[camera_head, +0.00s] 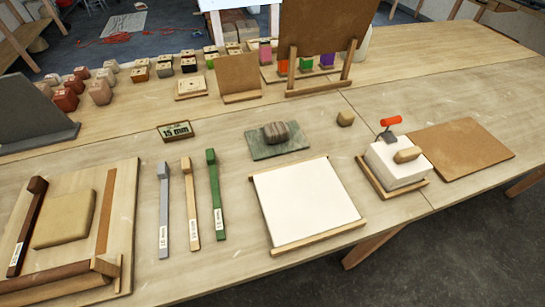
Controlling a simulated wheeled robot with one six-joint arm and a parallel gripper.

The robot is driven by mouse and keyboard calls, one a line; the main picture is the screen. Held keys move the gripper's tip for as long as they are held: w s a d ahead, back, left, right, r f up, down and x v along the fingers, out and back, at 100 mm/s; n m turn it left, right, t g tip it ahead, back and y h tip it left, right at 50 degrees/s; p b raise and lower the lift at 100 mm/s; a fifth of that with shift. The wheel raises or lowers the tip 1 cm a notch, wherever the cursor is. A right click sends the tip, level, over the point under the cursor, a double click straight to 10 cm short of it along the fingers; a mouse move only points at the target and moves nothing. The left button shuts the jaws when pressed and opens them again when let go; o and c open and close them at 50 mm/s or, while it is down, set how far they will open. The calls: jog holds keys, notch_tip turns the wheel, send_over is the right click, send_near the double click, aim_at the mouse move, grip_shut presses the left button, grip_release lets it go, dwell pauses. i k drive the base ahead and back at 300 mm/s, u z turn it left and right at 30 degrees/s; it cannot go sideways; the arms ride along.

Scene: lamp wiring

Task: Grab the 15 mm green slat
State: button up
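A green slat (215,196) lies on the wooden table in the head view, the rightmost of three slats side by side. It has a raised block at its far end and a small white label near its close end; the label is too small to read. A tan slat (189,205) and a grey slat (164,212) lie to its left. A small sign (175,131) reading "15 mm" stands behind the slats. My gripper is not in view.
A wooden tray (125,215) with a tan block stands left of the slats. A white panel (305,200) lies to their right. A stone on a green mat (262,149) sits behind the panel. A white box with a red-handled tool (391,121) stands farther right. Bare table surrounds the slats.

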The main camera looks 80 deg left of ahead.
aim_at(210, 154)
jog(key=i, duration=0.6)
jog(key=u, duration=4.05)
jog(key=i, duration=0.5)
jog(key=u, duration=0.05)
